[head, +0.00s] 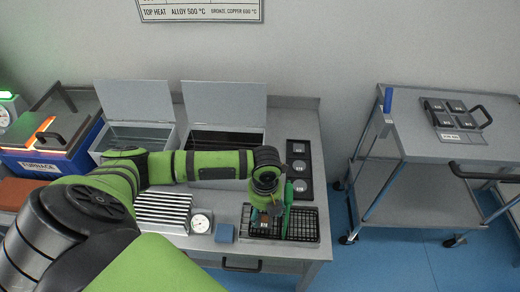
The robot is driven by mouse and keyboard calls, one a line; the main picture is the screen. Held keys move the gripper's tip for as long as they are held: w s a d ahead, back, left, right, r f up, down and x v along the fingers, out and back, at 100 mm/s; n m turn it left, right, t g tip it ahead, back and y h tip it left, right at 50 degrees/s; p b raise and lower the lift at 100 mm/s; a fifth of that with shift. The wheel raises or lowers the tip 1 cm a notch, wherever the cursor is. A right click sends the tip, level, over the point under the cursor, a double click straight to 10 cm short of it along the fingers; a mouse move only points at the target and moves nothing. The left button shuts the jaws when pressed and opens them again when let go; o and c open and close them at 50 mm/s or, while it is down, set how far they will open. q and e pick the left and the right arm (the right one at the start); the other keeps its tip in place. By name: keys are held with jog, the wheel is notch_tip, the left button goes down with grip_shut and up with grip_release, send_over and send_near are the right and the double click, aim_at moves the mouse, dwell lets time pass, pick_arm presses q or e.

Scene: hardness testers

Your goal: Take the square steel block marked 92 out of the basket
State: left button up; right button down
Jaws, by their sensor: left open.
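The black wire basket (311,239) sits near the front right of the steel bench. Small dark shapes show inside it, one with a pale mark, but they are too small for me to read any number. I cannot pick out the square steel block marked 92. My left gripper (267,214) points down over the basket's left-middle part, open, and hides part of its inside. I cannot tell how close its fingertips are to anything in the basket. An upright green piece (287,212) shows beside the gripper. My right gripper is not in view.
A blue block (225,233), a round dial gauge (201,223) and a ribbed metal rack (163,207) stand left of the basket. A black panel with round wells (299,170) lies behind it. Two open-lidded bins (224,103) stand at the back. A cart (440,140) stands right, across a floor gap.

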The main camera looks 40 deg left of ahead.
aim_at(260, 220)
pick_arm(q)
jog(key=f, duration=0.1)
jog(key=a+f, duration=0.1)
jog(key=f, duration=0.1)
jog(key=shift+w+a+f, duration=0.2)
jog(key=shift+w+f, duration=0.05)
notch_tip(260, 220, down, 2)
jog(key=shift+f+p, duration=0.1)
jog(key=shift+p, duration=0.25)
jog(key=shift+s+f, duration=0.15)
jog(key=shift+f, duration=0.35)
jog(key=shift+d+f, duration=0.1)
jog(key=shift+f, duration=0.05)
jog(key=shift+s, duration=0.15)
jog(key=c, duration=1.2)
jog(key=shift+c, duration=0.2)
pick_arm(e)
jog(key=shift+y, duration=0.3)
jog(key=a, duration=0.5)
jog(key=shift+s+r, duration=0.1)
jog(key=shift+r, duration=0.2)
